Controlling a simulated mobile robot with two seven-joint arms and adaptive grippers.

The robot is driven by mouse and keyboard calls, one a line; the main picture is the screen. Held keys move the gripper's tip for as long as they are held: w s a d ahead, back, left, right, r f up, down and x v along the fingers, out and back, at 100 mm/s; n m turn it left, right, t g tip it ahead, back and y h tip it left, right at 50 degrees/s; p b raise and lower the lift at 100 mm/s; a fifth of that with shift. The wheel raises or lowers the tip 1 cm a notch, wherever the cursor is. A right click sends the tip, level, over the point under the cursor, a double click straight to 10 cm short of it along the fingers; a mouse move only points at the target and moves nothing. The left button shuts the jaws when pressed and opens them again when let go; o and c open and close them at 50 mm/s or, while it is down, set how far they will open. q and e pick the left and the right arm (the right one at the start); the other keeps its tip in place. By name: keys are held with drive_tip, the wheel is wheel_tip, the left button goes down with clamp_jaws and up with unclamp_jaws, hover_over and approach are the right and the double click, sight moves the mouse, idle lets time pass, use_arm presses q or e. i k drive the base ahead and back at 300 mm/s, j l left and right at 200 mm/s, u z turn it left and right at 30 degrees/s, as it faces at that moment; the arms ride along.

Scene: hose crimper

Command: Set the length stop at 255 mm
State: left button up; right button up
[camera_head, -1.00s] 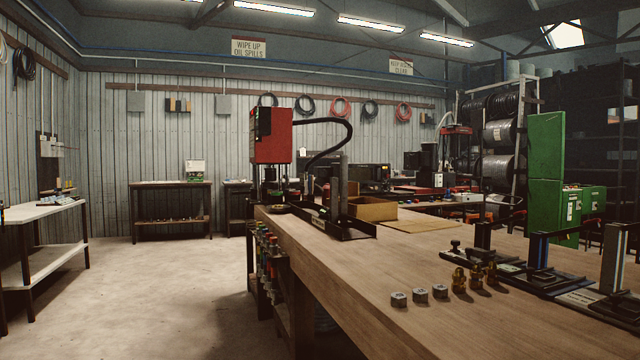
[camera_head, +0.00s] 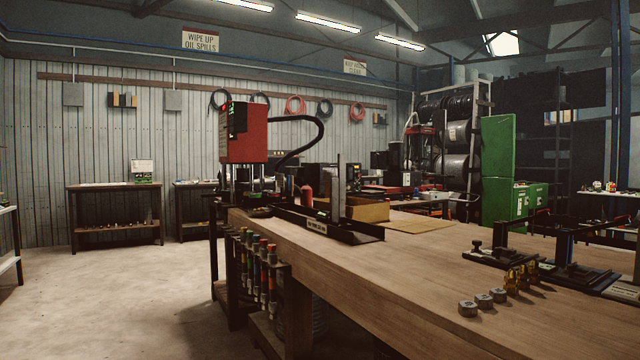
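A wooden workbench (camera_head: 420,262) runs from the lower right to the middle. At its far left end stands a red-headed machine (camera_head: 243,134) with a black hose. In front of it a black rail (camera_head: 318,224) lies on the bench, with a grey upright plate (camera_head: 341,187) and a small label whose text is too small to read. At the right, another low black fixture (camera_head: 497,256) with a small knob lies on the bench. I cannot tell which one is the length stop, and no setting is legible. Neither gripper is in view.
Small metal blocks (camera_head: 467,309) and brass fittings (camera_head: 514,279) stand near the bench's front edge. A cardboard box (camera_head: 367,210) sits behind the rail. Coloured-handled tools (camera_head: 264,250) hang at the bench's left end. The floor (camera_head: 130,300) at left is open.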

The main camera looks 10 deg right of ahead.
sight(337, 185)
drive_tip(key=i+j, duration=0.4)
drive_tip(key=i+j+z, duration=0.1)
drive_tip(key=i+j, duration=0.3)
drive_tip(key=j, duration=0.2)
drive_tip(key=i+j, duration=0.35)
drive_tip(key=j, duration=0.15)
drive_tip(key=i+j, duration=0.4)
drive_tip(key=j, duration=0.15)
drive_tip(key=l+z, duration=0.05)
